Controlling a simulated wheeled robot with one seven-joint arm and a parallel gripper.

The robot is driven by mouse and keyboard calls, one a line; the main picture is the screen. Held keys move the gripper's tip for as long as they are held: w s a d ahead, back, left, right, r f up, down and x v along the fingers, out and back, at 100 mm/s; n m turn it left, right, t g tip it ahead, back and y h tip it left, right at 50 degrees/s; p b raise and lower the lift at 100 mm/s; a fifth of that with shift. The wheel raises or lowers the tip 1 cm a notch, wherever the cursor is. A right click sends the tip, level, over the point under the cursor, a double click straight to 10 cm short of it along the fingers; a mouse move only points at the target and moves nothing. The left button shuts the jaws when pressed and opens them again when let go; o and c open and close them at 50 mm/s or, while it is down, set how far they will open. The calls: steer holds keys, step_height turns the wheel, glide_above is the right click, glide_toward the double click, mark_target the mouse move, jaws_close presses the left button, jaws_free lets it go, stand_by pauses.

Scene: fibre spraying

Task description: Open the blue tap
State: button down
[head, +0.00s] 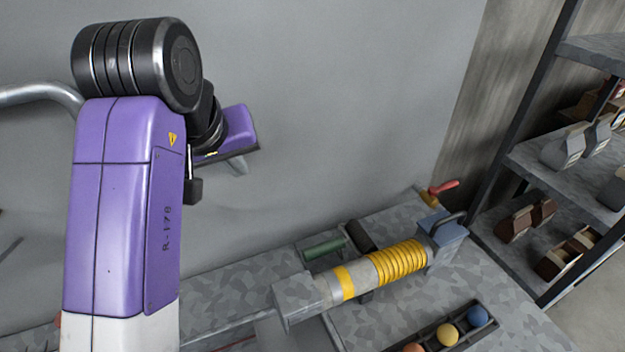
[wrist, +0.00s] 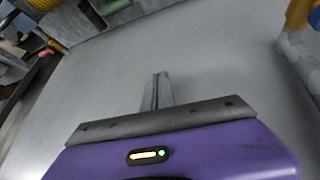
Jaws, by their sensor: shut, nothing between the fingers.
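I cannot make out a blue tap for certain in either view. A red-handled lever on a yellow fitting (head: 440,189) stands at the far end of the bench; a small red handle (wrist: 46,52) also shows at upper left in the wrist view. My gripper (head: 238,167) is raised in front of the grey wall, to the left of the bench machine and above it. In the wrist view my gripper's grey fingers (wrist: 157,92) are together with nothing between them. They touch nothing that I can see.
A grey machine with a yellow coil (head: 398,262) and a blue-grey end block (head: 446,240) lies on the bench (head: 400,322). A tray holds coloured balls, including a blue ball (head: 478,316). Shelving (head: 550,165) stands at right. A yellow part (wrist: 299,12) shows at upper right.

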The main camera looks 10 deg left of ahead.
steer(key=w+d+f+t, duration=0.1)
steer(key=w+d+f, duration=0.1)
steer(key=d, duration=0.2)
steer(key=w+d+f+t+h, duration=0.1)
steer(key=w+d+f, duration=0.1)
steer(key=d+f, duration=0.1)
steer(key=w+d+f+t+h, duration=0.1)
steer(key=w+d+f, duration=0.1)
steer(key=d, duration=0.2)
steer(key=shift+w+d+f+m+t, duration=0.1)
steer(key=shift+d+f+m+t, duration=0.1)
steer(key=shift+d+m+t, duration=0.15)
